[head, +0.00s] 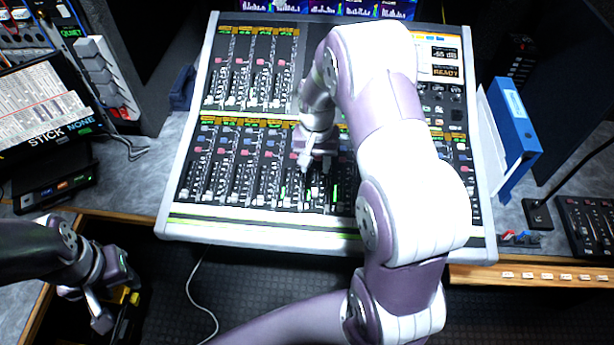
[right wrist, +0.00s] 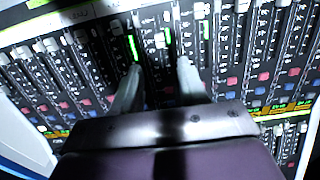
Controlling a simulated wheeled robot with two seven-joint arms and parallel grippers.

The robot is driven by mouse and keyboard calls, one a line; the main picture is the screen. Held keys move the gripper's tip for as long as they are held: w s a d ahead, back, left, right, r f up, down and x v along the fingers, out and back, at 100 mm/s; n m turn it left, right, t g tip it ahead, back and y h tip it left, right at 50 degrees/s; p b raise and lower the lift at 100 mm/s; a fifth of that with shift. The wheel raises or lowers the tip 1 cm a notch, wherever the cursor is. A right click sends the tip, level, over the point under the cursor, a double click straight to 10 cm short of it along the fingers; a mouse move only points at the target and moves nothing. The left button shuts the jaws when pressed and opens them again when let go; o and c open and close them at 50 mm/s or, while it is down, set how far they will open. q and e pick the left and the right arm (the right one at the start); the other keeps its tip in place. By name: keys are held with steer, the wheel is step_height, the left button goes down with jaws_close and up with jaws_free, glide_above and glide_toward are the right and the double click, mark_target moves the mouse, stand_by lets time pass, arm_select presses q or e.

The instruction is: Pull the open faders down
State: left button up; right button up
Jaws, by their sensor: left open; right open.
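The mixing console (head: 260,232) fills the middle of the head view, with rows of faders and green-lit level meters near its front edge. My right gripper (head: 314,172) hangs low over the lower fader bank, partly hidden by my arm. In the right wrist view its two fingers (right wrist: 159,68) are apart, with nothing held between them. A pale fader cap (right wrist: 160,40) lies just ahead of the gap, beside a green meter (right wrist: 168,36). Another cap (right wrist: 116,27) sits to its left. Contact cannot be told. My left gripper (head: 110,300) is open and empty, off the console's left front.
A blue binder (head: 516,135) stands right of the console. A black box with a label (head: 45,105) and a speaker-like unit are on the left. A small control panel (head: 588,225) lies at the far right. A white cable (head: 197,290) hangs below the console.

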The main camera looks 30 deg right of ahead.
mark_target(314, 191)
step_height(314, 191, down, 10)
steer(key=shift+w+d+r+p, duration=0.1)
steer(key=shift+w+d+p, duration=0.05)
steer(key=shift+p, duration=0.4)
steer(key=shift+f, duration=0.4)
jaws_close()
